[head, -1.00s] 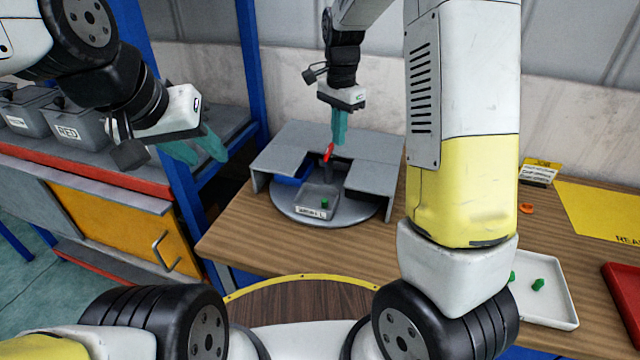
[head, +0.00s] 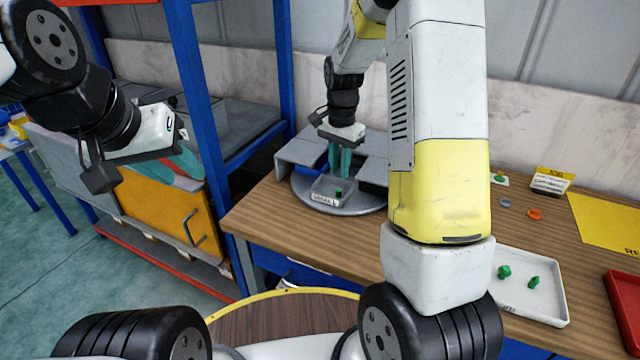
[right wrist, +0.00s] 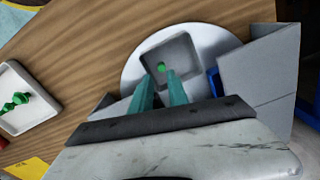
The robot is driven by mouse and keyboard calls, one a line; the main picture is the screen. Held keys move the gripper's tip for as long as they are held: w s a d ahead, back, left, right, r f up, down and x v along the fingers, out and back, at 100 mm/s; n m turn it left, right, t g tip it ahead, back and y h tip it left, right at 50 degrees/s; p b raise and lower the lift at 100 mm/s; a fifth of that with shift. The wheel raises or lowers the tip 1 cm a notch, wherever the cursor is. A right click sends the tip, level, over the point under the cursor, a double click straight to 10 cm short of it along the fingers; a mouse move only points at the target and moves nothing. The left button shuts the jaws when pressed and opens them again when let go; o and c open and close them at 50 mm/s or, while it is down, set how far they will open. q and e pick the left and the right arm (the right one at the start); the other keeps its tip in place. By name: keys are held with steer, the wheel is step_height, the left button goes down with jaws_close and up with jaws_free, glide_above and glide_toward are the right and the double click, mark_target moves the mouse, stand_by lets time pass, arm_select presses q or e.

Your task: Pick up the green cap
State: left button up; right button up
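A small green piece (head: 338,194) lies in the square grey tray (head: 322,187) on the round grey fixture; in the right wrist view the same green piece (right wrist: 161,68) is just beyond my fingertips. More green pieces (head: 504,271) (head: 534,282) lie in the white tray at right. I cannot tell which is the cap. My right gripper (head: 340,160) is above the fixture, its teal fingers apart and empty; it also shows in the right wrist view (right wrist: 160,82). My left gripper (head: 192,165) hangs at left, fingers apart and empty, away from the table.
A white tray (head: 558,310) stands at the table's right front, beside a red tray (head: 625,305). An orange ring (head: 534,214), a grey disc (head: 505,202) and a yellow mat (head: 610,222) lie further back. Grey walls of the fixture (head: 298,152) flank the square tray. A blue post (head: 200,110) stands left.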

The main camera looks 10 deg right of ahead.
mark_target(338, 190)
steer(key=f, duration=0.7)
steer(key=shift+w, duration=0.2)
jaws_close()
